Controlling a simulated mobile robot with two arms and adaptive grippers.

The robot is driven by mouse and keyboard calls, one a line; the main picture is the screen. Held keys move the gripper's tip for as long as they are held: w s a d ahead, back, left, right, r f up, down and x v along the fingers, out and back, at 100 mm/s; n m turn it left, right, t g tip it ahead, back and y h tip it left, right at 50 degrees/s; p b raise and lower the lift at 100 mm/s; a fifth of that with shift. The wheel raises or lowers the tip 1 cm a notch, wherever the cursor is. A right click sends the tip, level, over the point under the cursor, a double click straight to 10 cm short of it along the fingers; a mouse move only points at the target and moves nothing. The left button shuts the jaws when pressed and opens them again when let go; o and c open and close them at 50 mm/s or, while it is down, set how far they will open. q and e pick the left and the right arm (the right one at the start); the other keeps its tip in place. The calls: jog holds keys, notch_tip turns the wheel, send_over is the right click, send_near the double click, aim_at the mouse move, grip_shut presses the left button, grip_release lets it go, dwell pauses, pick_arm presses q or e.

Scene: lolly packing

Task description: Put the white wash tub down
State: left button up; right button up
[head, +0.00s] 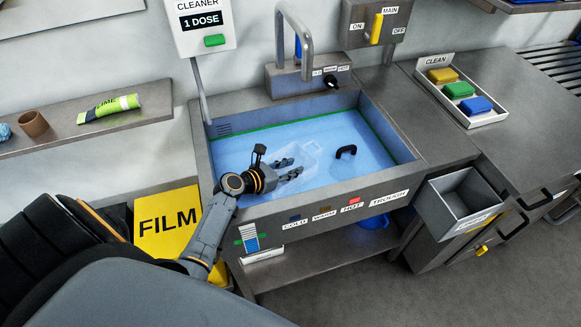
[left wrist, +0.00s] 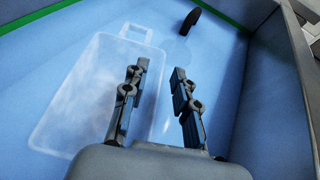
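No opaque white wash tub shows clearly. A pale, see-through flat shape with a handle-like end (head: 310,152) lies in the blue water of the sink (head: 262,212); it also shows in the left wrist view (left wrist: 85,95). I cannot tell whether it is the tub. My left gripper (head: 296,168) is over the sink beside this shape. My right gripper is not in view.
A black handle-like piece (head: 346,151) stands in the water at the right. A tap (head: 292,35) rises behind the sink. A grey open bin (head: 460,202) hangs at the right. A CLEAN tray (head: 486,119) holds coloured blocks. A blue container (head: 372,221) is under the sink.

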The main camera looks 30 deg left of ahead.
pick_arm(q)
jog(key=shift+s+d+f, duration=0.15)
jog(key=shift+f, duration=0.15)
jog(key=r+v, duration=0.1)
jog(key=v, duration=1.1)
jog(key=shift+r, duration=0.3)
